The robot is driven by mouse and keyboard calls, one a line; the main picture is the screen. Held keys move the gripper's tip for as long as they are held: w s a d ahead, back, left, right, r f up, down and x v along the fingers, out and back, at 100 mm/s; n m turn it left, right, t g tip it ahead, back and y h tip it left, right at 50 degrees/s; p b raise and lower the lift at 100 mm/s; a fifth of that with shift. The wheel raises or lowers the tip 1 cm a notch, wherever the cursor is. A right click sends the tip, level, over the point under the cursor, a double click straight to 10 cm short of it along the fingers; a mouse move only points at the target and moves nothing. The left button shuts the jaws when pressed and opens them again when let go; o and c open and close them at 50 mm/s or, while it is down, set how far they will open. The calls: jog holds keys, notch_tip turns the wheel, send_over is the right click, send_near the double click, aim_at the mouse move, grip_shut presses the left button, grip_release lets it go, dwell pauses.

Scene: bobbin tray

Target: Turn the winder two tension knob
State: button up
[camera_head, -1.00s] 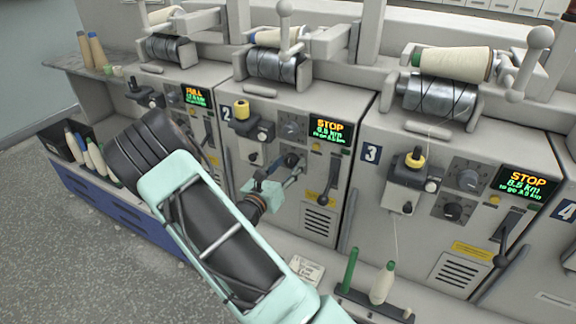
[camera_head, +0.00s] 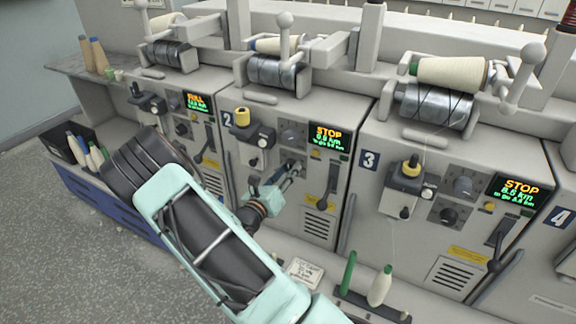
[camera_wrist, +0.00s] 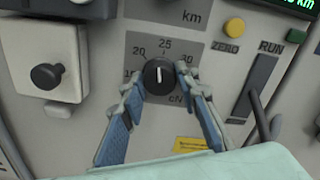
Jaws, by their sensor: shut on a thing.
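Winder two (camera_head: 322,215) is the middle machine, marked "2". Its tension knob (camera_wrist: 159,75) is round and black with a white pointer line, on a grey dial plate marked in cN. The pointer stands almost upright, toward the 25 mark. My gripper (camera_wrist: 160,86) has one blue-padded finger on each side of the knob and is shut on it. In the head view, my gripper (camera_head: 289,176) reaches to the lower dial on winder two's front, and its fingers partly hide the knob there.
Above the dial is another plate marked km. A yellow ZERO button (camera_wrist: 234,27) and a RUN lever (camera_wrist: 254,88) are to the right. A black knob on a white block (camera_wrist: 46,75) is to the left. Winder three (camera_head: 440,215) stands to the right in the head view.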

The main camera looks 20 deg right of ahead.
jog(key=n+p, duration=0.3)
jog(key=shift+r+n, duration=0.2)
jog(key=shift+n, duration=0.1)
jog(key=shift+f+n+p, duration=0.2)
jog(key=shift+n+p, duration=1.05)
jog(key=shift+n, duration=0.55)
jog(key=o, duration=1.2)
jog(key=shift+c, duration=0.2)
jog(key=v, duration=1.2)
